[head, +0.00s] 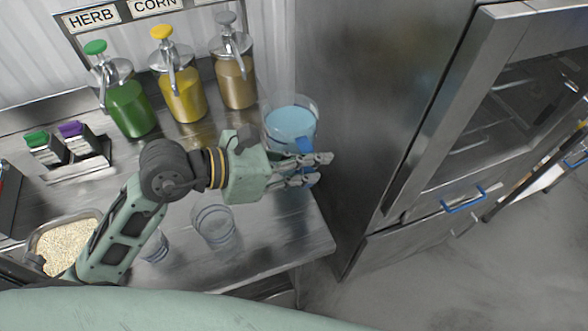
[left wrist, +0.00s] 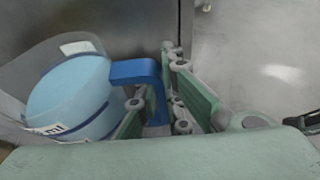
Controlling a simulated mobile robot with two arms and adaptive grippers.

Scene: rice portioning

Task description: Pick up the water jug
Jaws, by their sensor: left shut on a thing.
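The water jug (head: 291,120) is a clear container with light blue water and a blue handle. It stands at the right end of the steel counter in the head view. My left gripper (head: 318,168) reaches across in front of it and is shut on the blue handle (left wrist: 138,72). In the left wrist view the jug (left wrist: 70,95) is at the left, and the handle runs in between my green fingers (left wrist: 160,105). The jug's lower part is hidden by my gripper in the head view. My right gripper is not in view.
Clear empty cups (head: 214,226) stand on the counter (head: 270,235) near my arm. Pump bottles of green (head: 130,108), yellow (head: 184,98) and brown (head: 236,84) liquid stand behind. A rice pan (head: 68,238) is at the left. A steel cabinet (head: 365,120) rises close right of the jug.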

